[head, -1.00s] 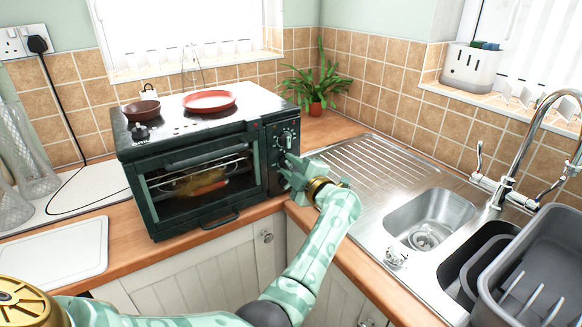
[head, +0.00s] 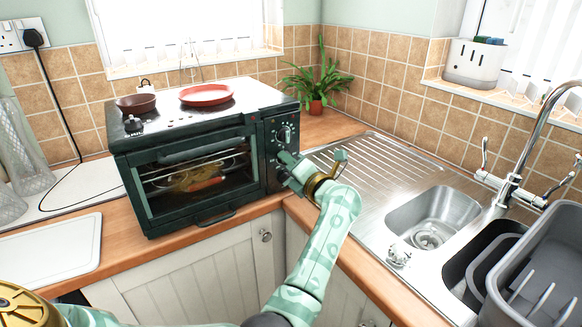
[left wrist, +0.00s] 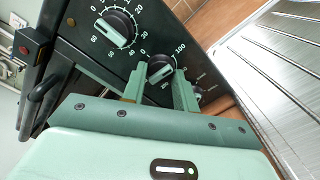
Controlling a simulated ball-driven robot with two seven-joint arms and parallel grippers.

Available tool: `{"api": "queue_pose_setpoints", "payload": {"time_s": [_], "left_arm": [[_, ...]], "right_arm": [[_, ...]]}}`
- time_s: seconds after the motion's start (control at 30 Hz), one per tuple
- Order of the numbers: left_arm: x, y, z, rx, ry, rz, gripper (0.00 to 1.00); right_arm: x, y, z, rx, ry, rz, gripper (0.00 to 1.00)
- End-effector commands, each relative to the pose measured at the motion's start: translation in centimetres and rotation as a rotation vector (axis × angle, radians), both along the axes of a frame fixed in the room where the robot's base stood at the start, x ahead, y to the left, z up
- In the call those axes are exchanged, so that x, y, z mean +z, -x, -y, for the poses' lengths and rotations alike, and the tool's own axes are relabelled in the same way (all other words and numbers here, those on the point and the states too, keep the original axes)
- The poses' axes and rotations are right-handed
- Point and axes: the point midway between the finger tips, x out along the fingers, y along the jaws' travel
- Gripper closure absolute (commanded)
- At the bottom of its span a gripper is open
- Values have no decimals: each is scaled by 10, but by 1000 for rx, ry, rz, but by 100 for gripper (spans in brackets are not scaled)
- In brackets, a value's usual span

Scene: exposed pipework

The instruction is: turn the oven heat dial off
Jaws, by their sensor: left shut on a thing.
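The dark green oven (head: 200,140) stands on the wooden counter, its control panel on the right side of its front. In the left wrist view the heat dial (left wrist: 160,68) is a dark round knob with a pale bar, beside printed numbers including 100. My left gripper (left wrist: 160,80) has one finger on each side of this knob and is shut on it. In the head view my left gripper (head: 287,168) is at the panel and hides the heat dial. A larger dial (left wrist: 115,28), numbered from 0 in tens, sits above it. My right gripper is not in view.
A red plate (head: 206,94), a brown bowl (head: 138,103) and a small dark item (head: 133,125) are on the oven top. Food shows behind the glass door. A steel sink (head: 430,215) and a grey rack (head: 540,265) are right. A plant (head: 316,85) stands behind.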

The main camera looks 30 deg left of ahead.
Motion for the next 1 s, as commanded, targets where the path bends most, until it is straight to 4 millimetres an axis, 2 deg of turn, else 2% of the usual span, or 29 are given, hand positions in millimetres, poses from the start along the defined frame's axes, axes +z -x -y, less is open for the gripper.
{"api": "queue_pose_setpoints", "payload": {"time_s": [0.03,1.0], "left_arm": [[-6,0,1,-1,20,34,94],[-10,-3,2,2,373,885,94]], "right_arm": [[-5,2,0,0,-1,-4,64],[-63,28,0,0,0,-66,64]]}}
